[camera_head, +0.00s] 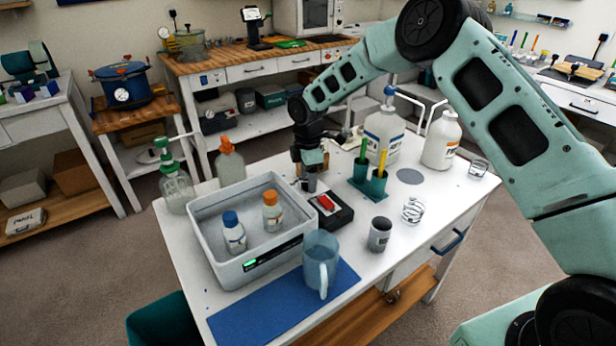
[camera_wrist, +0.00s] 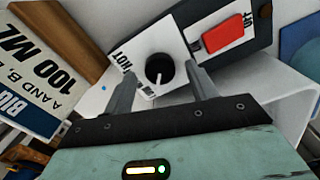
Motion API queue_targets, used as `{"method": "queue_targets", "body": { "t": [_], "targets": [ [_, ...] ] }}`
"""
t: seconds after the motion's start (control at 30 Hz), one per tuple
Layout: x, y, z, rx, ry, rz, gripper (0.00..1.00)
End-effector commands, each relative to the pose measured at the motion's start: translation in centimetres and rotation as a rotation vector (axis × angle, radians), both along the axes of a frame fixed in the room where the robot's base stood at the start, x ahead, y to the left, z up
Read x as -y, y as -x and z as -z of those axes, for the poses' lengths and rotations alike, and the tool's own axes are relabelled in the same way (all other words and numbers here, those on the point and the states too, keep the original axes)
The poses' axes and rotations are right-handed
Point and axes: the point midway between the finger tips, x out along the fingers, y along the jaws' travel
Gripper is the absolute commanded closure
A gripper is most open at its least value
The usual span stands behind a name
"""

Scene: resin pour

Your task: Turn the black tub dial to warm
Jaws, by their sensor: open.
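The black dial (camera_wrist: 159,68) sits on a white panel (camera_wrist: 143,42) in the wrist view. "HOT" is printed to its left, and another label below it is partly hidden by a finger. A pale pointer mark shows on the dial's lower side. My gripper (camera_wrist: 162,75) is open, with one finger on each side of the dial; I cannot tell whether they touch it. In the head view my gripper (camera_head: 310,184) points down at the right of the pale tub (camera_head: 212,257), and the dial is hidden there.
A black box with a red switch (camera_head: 326,204) is close beside my gripper; the switch (camera_wrist: 226,34) also shows in the wrist view. Two bottles stand in the tub. A jug (camera_head: 318,262), a grey cup (camera_head: 379,235) and a green holder (camera_head: 369,184) stand nearby.

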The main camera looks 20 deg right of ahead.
Motion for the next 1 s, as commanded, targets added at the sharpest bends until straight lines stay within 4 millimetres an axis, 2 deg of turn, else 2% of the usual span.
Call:
{"method": "queue_targets", "body": {
  "t": [0.13,0.4,0.43,0.57,0.6,1.0],
  "targets": [
    [-0.01,0.01,0.81,0.000,0.000,-0.001,0.43],
    [-0.01,0.00,0.98,0.000,0.000,-0.001,0.43],
    [-0.01,0.01,0.98,0.000,0.000,-0.001,0.45],
    [-0.01,0.01,0.97,0.000,0.000,-0.001,0.82],
    [-0.01,0.01,0.96,0.000,0.000,-0.001,0.87],
    [-0.04,0.00,0.98,0.001,0.001,0.058,0.87]
  ]
}}
